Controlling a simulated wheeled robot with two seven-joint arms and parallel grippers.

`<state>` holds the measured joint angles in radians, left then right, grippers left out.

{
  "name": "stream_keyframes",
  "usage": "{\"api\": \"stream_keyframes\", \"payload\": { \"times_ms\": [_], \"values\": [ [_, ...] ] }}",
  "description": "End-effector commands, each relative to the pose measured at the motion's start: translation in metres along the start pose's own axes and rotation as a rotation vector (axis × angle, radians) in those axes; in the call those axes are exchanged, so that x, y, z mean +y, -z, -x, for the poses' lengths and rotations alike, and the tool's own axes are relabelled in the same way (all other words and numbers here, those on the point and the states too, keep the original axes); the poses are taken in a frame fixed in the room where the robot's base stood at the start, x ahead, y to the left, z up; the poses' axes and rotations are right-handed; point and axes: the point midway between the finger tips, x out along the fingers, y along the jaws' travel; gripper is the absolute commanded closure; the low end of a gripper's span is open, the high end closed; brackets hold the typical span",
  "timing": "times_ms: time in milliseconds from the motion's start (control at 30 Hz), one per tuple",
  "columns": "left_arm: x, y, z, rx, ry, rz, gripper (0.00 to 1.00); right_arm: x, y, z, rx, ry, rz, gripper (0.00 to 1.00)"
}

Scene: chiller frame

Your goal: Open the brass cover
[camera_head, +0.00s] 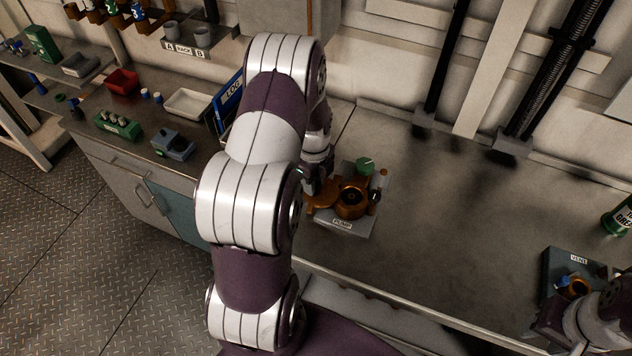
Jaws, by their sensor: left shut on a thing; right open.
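The pump unit is a grey block (345,222) labelled PUMP on the bench, with a brass round body (352,201) whose dark opening faces up. The brass cover (322,196) shows as a flat brass piece at the left of this body, partly hidden by my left gripper. My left gripper (312,188) is at the cover and shut on it; my arm hides much of the fingers. My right gripper (572,312) is at the lower right by the vent block (561,262), open, its fingertips hard to make out.
A green knob (365,165) stands behind the brass body. A blue LOG binder (228,100), a white tray (188,103) and a blue device (173,145) are left of my arm. A brass ring (577,288) is on the vent block. The bench between pump and vent is clear.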

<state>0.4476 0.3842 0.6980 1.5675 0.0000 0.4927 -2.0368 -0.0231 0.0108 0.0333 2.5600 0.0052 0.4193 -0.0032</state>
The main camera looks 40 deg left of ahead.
Motion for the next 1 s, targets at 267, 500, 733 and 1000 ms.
{"api": "stream_keyframes", "payload": {
  "times_ms": [267,500,733,1000],
  "values": [
    [-0.001,-0.001,0.000,-0.001,0.001,-0.014,1.00,0.000,0.000,0.000,0.000,0.000,0.000,0.57],
    [-0.001,-0.001,0.001,-0.001,0.002,-0.013,0.67,0.000,0.000,0.000,0.000,0.000,0.000,0.57],
    [-0.001,-0.001,0.000,-0.001,0.001,-0.013,0.47,0.000,0.000,0.000,0.000,0.000,0.000,0.57],
    [-0.002,-0.002,0.020,-0.003,0.006,-0.013,0.47,0.000,-0.001,-0.008,0.000,0.000,0.000,0.57]
  ]
}}
